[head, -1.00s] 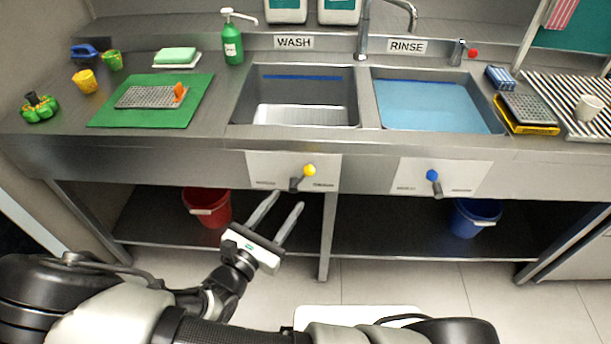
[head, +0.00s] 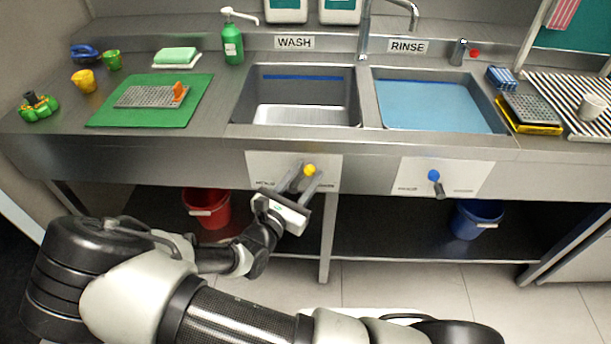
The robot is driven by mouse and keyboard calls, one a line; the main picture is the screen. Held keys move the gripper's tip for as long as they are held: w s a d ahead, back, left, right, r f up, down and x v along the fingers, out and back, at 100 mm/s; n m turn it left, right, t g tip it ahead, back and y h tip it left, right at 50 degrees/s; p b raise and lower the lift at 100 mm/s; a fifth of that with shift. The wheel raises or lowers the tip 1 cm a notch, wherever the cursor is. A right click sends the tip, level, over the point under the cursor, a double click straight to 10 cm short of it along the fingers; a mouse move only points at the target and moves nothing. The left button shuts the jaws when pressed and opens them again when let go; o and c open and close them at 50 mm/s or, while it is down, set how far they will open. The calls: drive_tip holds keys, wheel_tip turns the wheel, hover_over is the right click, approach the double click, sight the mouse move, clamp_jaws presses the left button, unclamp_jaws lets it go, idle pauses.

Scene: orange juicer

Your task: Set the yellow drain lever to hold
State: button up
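The yellow drain lever (head: 309,170) is on a white panel (head: 258,163) on the front of the sink counter, below the WASH basin (head: 300,100). Its yellow knob is at the upper right of the panel's middle. My gripper (head: 301,182) is in front of this panel with its two fingers spread and pointing up at the lever. In the picture one finger lies to the left of the knob and the other just below it. I cannot tell whether either finger touches the lever. The fingers hide the lever's dark lower part and some of the panel's lettering.
A blue-knobbed lever (head: 433,176) is on the panel to the right, below the RINSE basin (head: 435,103). A red bucket (head: 206,207) and a blue bucket (head: 473,217) are under the counter. A counter leg (head: 326,240) stands just right of my gripper.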

clamp_jaws()
drive_tip(key=shift+a, duration=0.1)
drive_tip(key=n, duration=0.1)
drive_tip(key=a+n+t+p, duration=0.1)
drive_tip(key=shift+a+r+n, duration=0.25)
drive_tip(key=shift+a+n, duration=0.05)
drive_tip(key=a+n, duration=0.1)
drive_tip(key=n+t, duration=0.1)
drive_tip(key=n, duration=0.1)
drive_tip(key=shift+a, duration=0.4)
drive_tip(key=a+n, duration=0.1)
drive_tip(key=a+n+t, duration=0.1)
drive_tip(key=n, duration=0.1)
drive_tip(key=a+n+t+y, duration=0.1)
drive_tip(key=n, duration=0.1)
drive_tip(key=shift+f, duration=0.35)
drive_tip(key=shift+w+a+f+n+t+y, duration=0.15)
drive_tip(key=shift+a+n+t+y, duration=0.25)
drive_tip(key=shift+n, duration=0.45)
drive_tip(key=shift+s+a+f+n+t+y, duration=0.1)
drive_tip(key=shift+a+f+n+t+y, duration=0.25)
drive_tip(key=shift+n, duration=0.5)
drive_tip(key=shift+r, duration=0.1)
